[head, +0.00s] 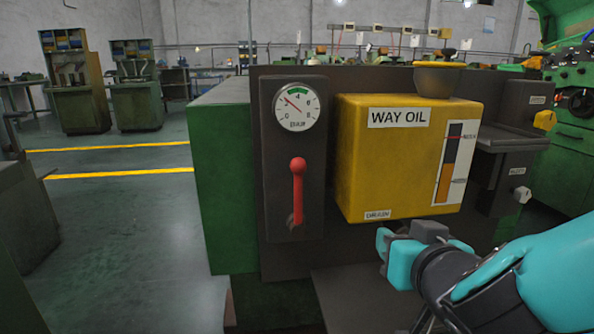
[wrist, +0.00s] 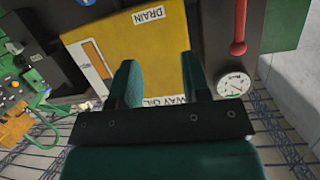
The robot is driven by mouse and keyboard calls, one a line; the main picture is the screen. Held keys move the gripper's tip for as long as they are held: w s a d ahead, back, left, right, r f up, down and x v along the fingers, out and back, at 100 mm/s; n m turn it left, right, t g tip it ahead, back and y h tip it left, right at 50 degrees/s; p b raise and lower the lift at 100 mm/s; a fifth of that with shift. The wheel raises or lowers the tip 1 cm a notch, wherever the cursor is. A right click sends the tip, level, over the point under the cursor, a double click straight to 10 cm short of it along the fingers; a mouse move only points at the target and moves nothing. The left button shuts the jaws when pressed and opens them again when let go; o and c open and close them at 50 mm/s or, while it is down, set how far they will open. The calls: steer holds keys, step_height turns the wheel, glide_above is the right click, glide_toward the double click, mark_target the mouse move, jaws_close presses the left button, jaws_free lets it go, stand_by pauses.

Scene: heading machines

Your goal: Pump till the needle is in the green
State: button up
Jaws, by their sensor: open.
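The round white gauge (head: 297,106) sits at the top of a dark panel. Its red needle points up and left, near the 2, to the left of the green band at the top of the dial. Below it is the pump lever (head: 298,188) with a red knob, standing upright. In the wrist view, turned over, the gauge (wrist: 235,85) and red lever (wrist: 239,30) are at the right. My gripper (head: 418,243) is open and empty, below and right of the lever, in front of the yellow tank's lower edge. Its fingers (wrist: 160,75) are apart from the lever.
The yellow WAY OIL tank (head: 395,165) stands right of the lever, with a level strip (head: 449,163) and a bowl-like filler (head: 438,80) on top. Dark knob boxes (head: 507,185) are further right. Open floor (head: 120,215) lies left of the green cabinet (head: 222,180).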

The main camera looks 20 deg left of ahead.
mark_target(300, 183)
steer(key=s+a+r+n+y+p, duration=0.1)
steer(key=s+a+r+n+y, duration=0.3)
steer(key=a, duration=0.5)
steer(key=shift+y, duration=0.6)
steer(key=p+x, duration=0.1)
steer(key=x, duration=0.4)
steer(key=p+x, duration=0.2)
steer(key=x, duration=0.4)
steer(key=f+p+x, duration=0.1)
steer(key=x, duration=0.4)
steer(key=shift+w, duration=0.4)
jaws_close()
